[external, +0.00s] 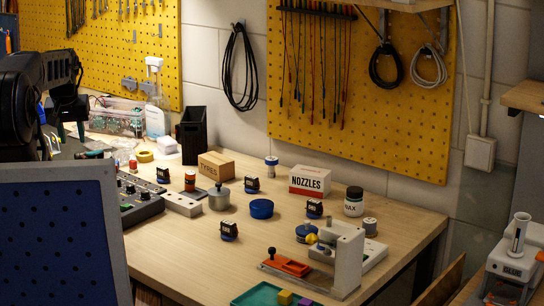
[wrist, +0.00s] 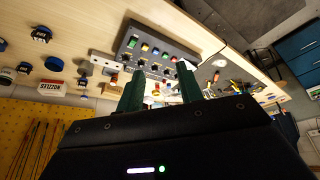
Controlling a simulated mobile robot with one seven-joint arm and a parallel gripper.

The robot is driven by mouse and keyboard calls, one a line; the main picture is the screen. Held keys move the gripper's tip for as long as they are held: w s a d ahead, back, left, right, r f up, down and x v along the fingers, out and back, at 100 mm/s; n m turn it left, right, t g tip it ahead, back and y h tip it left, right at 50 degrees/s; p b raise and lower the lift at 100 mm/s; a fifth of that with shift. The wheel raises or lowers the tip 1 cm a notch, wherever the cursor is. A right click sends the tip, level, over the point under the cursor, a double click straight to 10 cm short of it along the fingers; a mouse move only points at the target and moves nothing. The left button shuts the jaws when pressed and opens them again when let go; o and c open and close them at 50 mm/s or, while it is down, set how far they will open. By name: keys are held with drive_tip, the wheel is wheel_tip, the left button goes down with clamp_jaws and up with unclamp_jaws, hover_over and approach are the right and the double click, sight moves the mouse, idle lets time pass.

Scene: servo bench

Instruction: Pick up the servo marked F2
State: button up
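Several small black servos with pale labels stand on the wooden bench. In the external view one is by the control box (external: 163,174), one is mid-bench (external: 252,185), one is right of centre (external: 314,208) and one is nearer the front (external: 228,231). Their markings are too small to read, so I cannot tell which is F2. Some servos also show at the left of the wrist view (wrist: 41,33). My gripper (external: 70,130) is at the far left of the external view, away from these servos. Its two green fingers (wrist: 160,70) are apart with nothing visibly held.
Among the servos stand a cardboard box (external: 217,166), a grey weighted cylinder (external: 219,198), a blue round tin (external: 261,209), a NOZZLES box (external: 310,180) and a WAX jar (external: 354,201). A white stand (external: 347,260) and teal tray (external: 262,295) are at the front right.

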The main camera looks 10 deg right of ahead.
drive_tip(key=shift+o, duration=0.2)
drive_tip(key=shift+o, duration=0.6)
